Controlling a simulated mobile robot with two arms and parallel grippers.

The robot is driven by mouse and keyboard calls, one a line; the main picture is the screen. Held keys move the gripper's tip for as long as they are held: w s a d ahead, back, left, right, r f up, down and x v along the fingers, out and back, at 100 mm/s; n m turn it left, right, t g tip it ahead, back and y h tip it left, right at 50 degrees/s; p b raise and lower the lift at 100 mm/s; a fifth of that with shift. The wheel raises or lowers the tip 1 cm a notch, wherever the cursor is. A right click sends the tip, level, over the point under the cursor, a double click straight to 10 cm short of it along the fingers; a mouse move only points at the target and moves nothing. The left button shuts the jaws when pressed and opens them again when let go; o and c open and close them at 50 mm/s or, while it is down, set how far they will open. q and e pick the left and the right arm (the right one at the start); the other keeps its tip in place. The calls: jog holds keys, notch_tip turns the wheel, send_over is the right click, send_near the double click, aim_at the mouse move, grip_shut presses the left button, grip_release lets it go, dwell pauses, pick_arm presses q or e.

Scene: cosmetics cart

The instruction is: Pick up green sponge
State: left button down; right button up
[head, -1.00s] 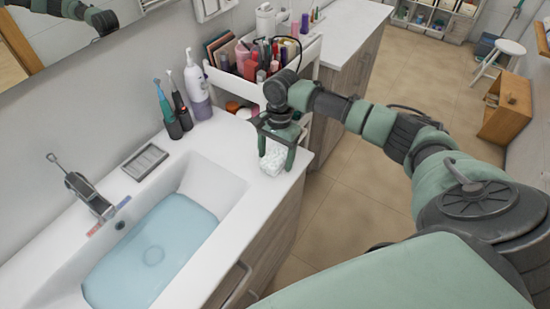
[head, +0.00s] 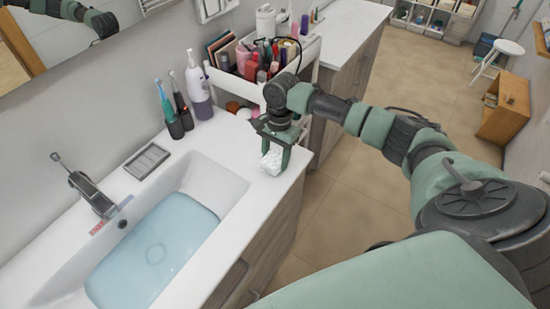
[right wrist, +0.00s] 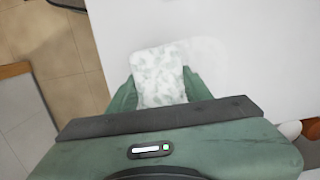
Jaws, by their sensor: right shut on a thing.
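The sponge (head: 271,159) looks white with pale green-grey patches, not plain green. It is at the counter's right end, past the sink. My right gripper (head: 275,157) points down over it, shut on it with a green finger on each side. The right wrist view shows the sponge (right wrist: 158,74) between the two fingers, its far end sticking out beyond them over the white counter. I cannot tell whether its underside touches the counter. My left gripper is not in view.
The sink basin (head: 208,180) holds bluish water. The soap tray (head: 147,160) and electric toothbrushes (head: 178,112) stand by the wall. The cosmetics cart (head: 305,55), full of bottles, is just behind my right gripper. Tiled floor (head: 335,200) lies right of the counter.

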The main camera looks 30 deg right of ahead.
aim_at(275, 155)
jog(key=shift+w+b, duration=0.1)
jog(key=shift+b, duration=0.35)
notch_tip(275, 155, up, 20)
jog(key=b, duration=0.1)
jog(key=shift+r+b, duration=0.2)
jog(key=shift+b, duration=0.1)
